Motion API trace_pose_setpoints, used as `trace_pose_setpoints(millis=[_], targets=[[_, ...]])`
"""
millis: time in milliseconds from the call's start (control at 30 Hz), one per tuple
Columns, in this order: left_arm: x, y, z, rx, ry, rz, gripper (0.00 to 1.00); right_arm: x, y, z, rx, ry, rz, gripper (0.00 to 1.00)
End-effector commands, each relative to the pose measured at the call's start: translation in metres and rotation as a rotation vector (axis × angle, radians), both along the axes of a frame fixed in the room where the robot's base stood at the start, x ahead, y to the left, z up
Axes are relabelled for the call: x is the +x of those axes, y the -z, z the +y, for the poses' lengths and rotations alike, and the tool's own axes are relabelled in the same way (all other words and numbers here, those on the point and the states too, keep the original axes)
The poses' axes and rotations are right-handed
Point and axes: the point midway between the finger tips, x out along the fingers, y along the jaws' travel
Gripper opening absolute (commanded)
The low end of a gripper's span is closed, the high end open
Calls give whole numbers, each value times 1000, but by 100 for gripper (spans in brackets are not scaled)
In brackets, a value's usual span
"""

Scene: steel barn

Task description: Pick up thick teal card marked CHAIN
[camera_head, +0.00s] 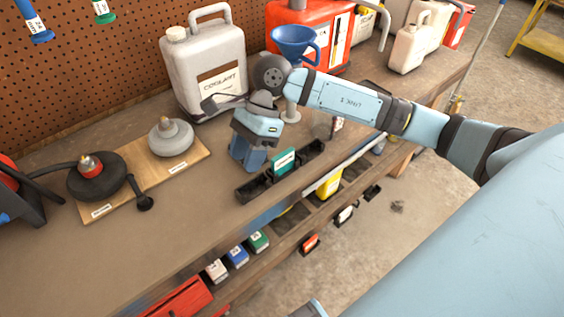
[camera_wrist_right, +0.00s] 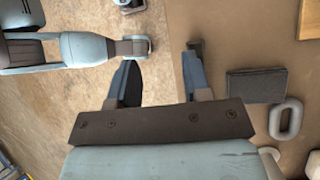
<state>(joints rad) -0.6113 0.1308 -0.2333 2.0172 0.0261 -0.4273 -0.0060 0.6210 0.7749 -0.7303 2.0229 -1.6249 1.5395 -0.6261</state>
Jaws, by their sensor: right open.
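A thick teal card (camera_head: 284,162) with a white label stands upright in a long black slotted holder (camera_head: 255,188) near the bench's front edge. Its label is too small to read. My right gripper (camera_head: 246,158) is over the bench, just left of and behind the card, with its blue fingers pointing down. In the right wrist view the fingers (camera_wrist_right: 160,78) are spread with nothing between them. I cannot make out the teal card in that view.
A grey coolant jug (camera_head: 205,75) and a blue funnel (camera_head: 294,42) stand behind the right arm. A wooden board (camera_head: 180,168) with round parts lies to the left. Several coloured items, including a green one (camera_head: 258,241), sit below the bench edge. The front left bench is clear.

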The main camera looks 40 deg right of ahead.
Motion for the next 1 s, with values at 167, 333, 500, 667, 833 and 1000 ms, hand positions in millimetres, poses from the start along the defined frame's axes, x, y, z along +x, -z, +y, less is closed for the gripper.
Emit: trace_pose_setpoints(millis=[167, 333, 500, 667, 833, 1000], targets=[[0, 14, -4, -10, 0, 6, 55, 32, -12, -79, -403, -65, -171, 45], [2, 13, -5, -14, -3, 1, 55, 41, -20, -109, -550, -72, -208, 45], [3, 10, -4, -14, -5, -3, 55, 41, 7, -111, -562, -73, -206, 45], [3, 10, -2, -9, -5, -4, 55, 40, 39, -111, -559, -73, -206, 45], [2, 14, 0, -5, -2, 0, 55, 41, 57, -111, -557, -73, -209, 45], [1, 14, 0, -1, -1, 2, 55, 40, 70, -112, -558, -73, -207, 45]])
